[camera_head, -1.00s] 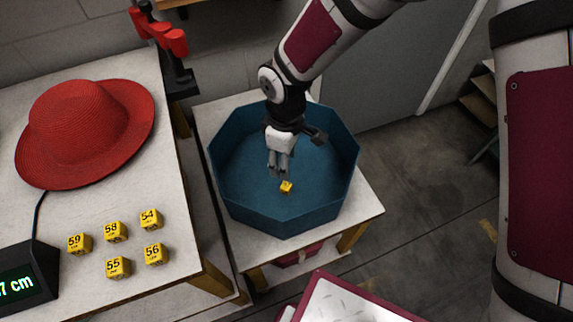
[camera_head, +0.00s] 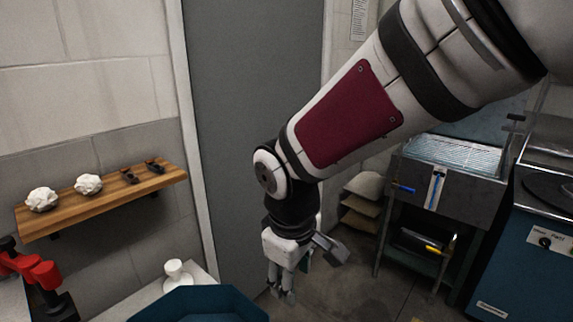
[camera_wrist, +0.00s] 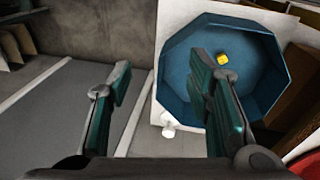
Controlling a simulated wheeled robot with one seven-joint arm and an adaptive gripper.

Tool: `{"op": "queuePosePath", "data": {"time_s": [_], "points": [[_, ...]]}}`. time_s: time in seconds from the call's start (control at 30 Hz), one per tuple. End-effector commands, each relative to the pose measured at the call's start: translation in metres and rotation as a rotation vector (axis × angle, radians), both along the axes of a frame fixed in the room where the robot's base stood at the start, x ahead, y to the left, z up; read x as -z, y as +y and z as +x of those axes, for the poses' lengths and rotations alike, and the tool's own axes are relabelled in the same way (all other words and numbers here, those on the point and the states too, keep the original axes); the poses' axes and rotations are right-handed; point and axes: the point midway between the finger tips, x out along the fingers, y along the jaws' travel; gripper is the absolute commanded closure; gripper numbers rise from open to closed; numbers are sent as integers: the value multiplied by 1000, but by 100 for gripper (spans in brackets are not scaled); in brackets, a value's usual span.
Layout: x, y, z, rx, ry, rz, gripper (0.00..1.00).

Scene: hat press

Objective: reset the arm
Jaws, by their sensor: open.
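My gripper (camera_head: 282,292) hangs from my bent arm to the right of the blue octagonal tray (camera_head: 195,305) in the head view, fingers pointing down. In the wrist view my gripper (camera_wrist: 160,90) shows its two fingers wide apart with nothing between them. The blue tray (camera_wrist: 180,62) lies beyond the right finger there, partly hidden by it. A small yellow cube (camera_wrist: 222,59) sits inside the tray, apart from my fingers.
A wooden shelf (camera_head: 105,203) with white lumps is on the left wall. A white knob-like object (camera_head: 175,272) stands behind the tray. A metal sink-like unit (camera_head: 440,185) and a blue machine (camera_head: 530,265) are at right. Floor below my gripper looks clear.

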Motion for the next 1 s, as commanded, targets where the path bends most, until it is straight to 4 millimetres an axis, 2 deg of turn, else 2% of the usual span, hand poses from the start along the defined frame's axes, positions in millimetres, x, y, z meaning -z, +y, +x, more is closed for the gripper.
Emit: {"op": "queuePosePath", "data": {"time_s": [0.03, 0.2, 0.4, 0.5, 0.6, 0.73, 0.83, 1.0], "points": [[-22, -20, -7, 69, -22, 12, 54], [-70, -78, -39, 293, -71, 57, 54], [-111, -133, -90, 549, -124, 131, 54], [-125, -153, -119, 670, -148, 175, 54], [-134, -167, -144, 771, -167, 217, 54], [-140, -177, -167, 861, -184, 260, 54], [-141, -180, -177, 896, -189, 278, 54], [-141, -181, -180, 913, -190, 286, 54]]}}
